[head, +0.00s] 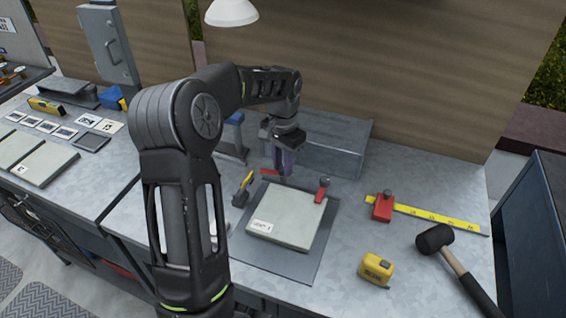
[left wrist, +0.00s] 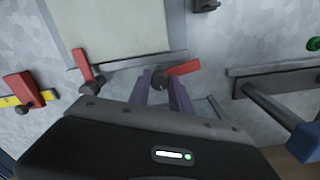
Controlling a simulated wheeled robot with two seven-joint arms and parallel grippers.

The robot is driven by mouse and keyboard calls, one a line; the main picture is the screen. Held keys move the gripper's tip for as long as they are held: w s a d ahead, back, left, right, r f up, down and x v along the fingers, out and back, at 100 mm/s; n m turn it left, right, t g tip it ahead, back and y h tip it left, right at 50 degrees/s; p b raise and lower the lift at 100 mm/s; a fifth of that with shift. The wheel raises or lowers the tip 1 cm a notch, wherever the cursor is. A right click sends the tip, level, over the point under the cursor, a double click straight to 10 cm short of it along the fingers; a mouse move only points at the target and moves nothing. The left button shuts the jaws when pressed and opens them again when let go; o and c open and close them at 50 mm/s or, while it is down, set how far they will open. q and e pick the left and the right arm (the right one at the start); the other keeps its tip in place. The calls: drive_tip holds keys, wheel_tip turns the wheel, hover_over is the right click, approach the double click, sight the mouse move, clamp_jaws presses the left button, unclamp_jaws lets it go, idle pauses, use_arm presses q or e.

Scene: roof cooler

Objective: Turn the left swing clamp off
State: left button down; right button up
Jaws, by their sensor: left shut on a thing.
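The left swing clamp (head: 270,174) has a red arm and a dark knob. In the left wrist view its red arm (left wrist: 184,68) points sideways along the rail, clear of the pale panel (left wrist: 110,25). My left gripper (head: 283,172) reaches down from above, its purple fingers (left wrist: 161,84) shut around the clamp's dark knob. In the head view the fingers hide the knob. The right swing clamp (head: 321,192) has its red arm lying over the edge of the labelled panel (head: 287,216); it also shows in the left wrist view (left wrist: 83,66). My right gripper is not in view.
A grey metal box (head: 335,150) stands behind the clamps. A yellow rule (head: 430,214) with a red block (head: 382,207), a yellow tape measure (head: 375,268) and a black mallet (head: 436,238) lie to the right. A yellow-black tool (head: 242,188) lies left of the panel.

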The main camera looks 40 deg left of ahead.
use_arm(q)
drive_tip(key=shift+m, duration=1.3)
drive_tip(key=c, duration=1.2)
unclamp_jaws()
drive_tip(key=shift+o, duration=0.2)
drive_tip(key=shift+r, duration=0.1)
wheel_tip(320, 180, up, 8)
drive_tip(key=shift+f, duration=0.2)
